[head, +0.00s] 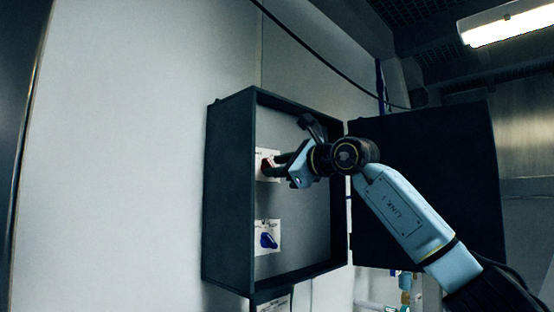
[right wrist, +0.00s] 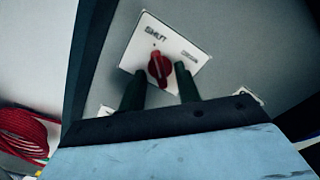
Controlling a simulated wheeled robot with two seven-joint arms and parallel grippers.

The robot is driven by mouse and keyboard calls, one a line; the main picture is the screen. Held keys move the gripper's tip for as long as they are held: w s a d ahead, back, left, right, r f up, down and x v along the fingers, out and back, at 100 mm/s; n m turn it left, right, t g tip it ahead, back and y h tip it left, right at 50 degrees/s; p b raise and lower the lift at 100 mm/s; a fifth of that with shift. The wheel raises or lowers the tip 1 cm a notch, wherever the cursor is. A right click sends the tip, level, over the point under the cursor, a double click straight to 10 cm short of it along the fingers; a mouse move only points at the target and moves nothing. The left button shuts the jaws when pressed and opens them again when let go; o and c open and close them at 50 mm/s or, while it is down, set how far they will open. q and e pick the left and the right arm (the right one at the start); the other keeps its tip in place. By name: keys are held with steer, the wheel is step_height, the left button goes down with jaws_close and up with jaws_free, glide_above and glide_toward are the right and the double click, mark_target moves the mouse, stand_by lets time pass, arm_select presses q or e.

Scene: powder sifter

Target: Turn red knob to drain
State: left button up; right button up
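The red knob (right wrist: 159,68) sits on a white label plate (right wrist: 150,40) with the word "SHUT" in the right wrist view. In the head view the red knob (head: 267,166) shows partly behind my right gripper (head: 272,166), on the upper plate inside a dark open box. In the right wrist view the two dark fingers of my right gripper (right wrist: 160,88) are apart, one on each side of the knob's lower part. I cannot tell whether they touch it. My left gripper is in neither view.
A blue knob (head: 268,241) on a white plate sits lower in the dark box (head: 228,190). The box door (head: 430,180) stands open to the right, behind my right arm. A red coiled cable (right wrist: 22,135) shows at the left of the right wrist view.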

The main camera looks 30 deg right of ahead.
steer(key=shift+w+a+f, duration=0.1)
steer(key=shift+w, duration=0.25)
jaws_close()
steer(key=shift+m, duration=0.3)
steer(key=m+b, duration=0.4)
steer(key=m, duration=1.3)
steer(key=shift+m, duration=0.3)
